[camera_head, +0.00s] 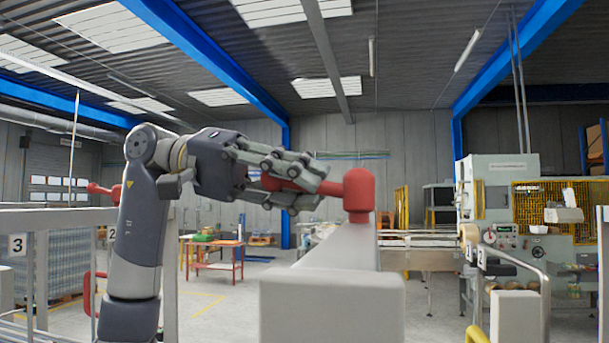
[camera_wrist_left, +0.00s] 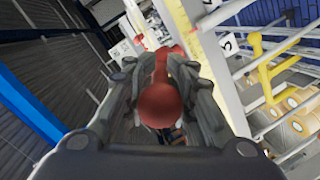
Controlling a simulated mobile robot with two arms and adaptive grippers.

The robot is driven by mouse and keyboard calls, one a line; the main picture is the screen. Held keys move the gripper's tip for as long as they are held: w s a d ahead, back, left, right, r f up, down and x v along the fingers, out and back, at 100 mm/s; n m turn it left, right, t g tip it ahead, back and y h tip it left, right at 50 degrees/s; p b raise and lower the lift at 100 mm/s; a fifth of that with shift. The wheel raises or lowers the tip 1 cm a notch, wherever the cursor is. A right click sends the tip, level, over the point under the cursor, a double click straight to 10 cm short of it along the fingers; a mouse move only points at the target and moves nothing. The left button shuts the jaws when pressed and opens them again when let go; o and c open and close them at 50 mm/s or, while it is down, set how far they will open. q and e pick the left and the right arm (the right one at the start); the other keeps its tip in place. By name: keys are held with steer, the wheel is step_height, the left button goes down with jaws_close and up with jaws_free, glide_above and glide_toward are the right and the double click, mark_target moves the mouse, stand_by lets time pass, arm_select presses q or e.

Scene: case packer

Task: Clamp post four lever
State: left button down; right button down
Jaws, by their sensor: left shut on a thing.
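A red lever (camera_head: 358,194) stands at the end of a pale grey beam (camera_head: 330,295) in the head view, its arm reaching left from the rounded pivot. My left gripper (camera_head: 300,182) is shut around this arm, with its fingers on either side, partly hiding it. In the left wrist view the red lever (camera_wrist_left: 160,103) shows its round end between the two fingers of my left gripper (camera_wrist_left: 160,85). No number is readable on the post that carries this lever. My right gripper is not in view.
A red table (camera_head: 215,265) stands behind. A machine with yellow guarding (camera_head: 540,195) is at the right. Rails and a yellow lever (camera_wrist_left: 262,68) show in the wrist view.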

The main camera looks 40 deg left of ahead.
arm_select(q)
steer(key=shift+w+a+r, duration=0.15)
steer(key=shift+a+r, duration=0.05)
steer(key=shift+r, duration=0.05)
steer(key=c, duration=1.6)
jaws_free()
steer(key=shift+o, duration=0.2)
steer(key=shift+f, duration=0.15)
steer(key=shift+w+a, duration=0.1)
steer(key=shift+a, duration=0.1)
steer(key=v, duration=1.2)
steer(key=shift+w+f, duration=0.1)
